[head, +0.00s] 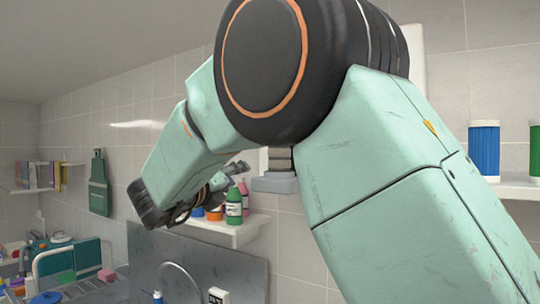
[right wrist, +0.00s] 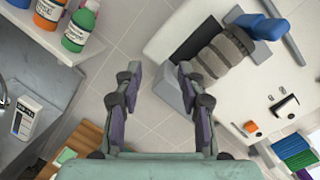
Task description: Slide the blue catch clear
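The blue catch (right wrist: 264,27) shows in the right wrist view at the upper right, beside a grey bar on a white wall unit (right wrist: 170,40). A ribbed grey-brown roll (right wrist: 224,56) lies in the unit's dark opening. My right gripper (right wrist: 158,70) is open and empty, with its fingers apart and short of the catch. In the head view my right gripper (head: 228,180) is partly hidden by its own arm. There my arm hides the catch and most of the unit; part of the roll (head: 280,159) shows. My left gripper is not in view.
A shelf (head: 225,228) with a green bottle (head: 234,207) and other bottles is close to my right gripper. A right-hand shelf (head: 515,190) holds a blue roll (head: 484,150). A steel sink panel (head: 190,262) stands below.

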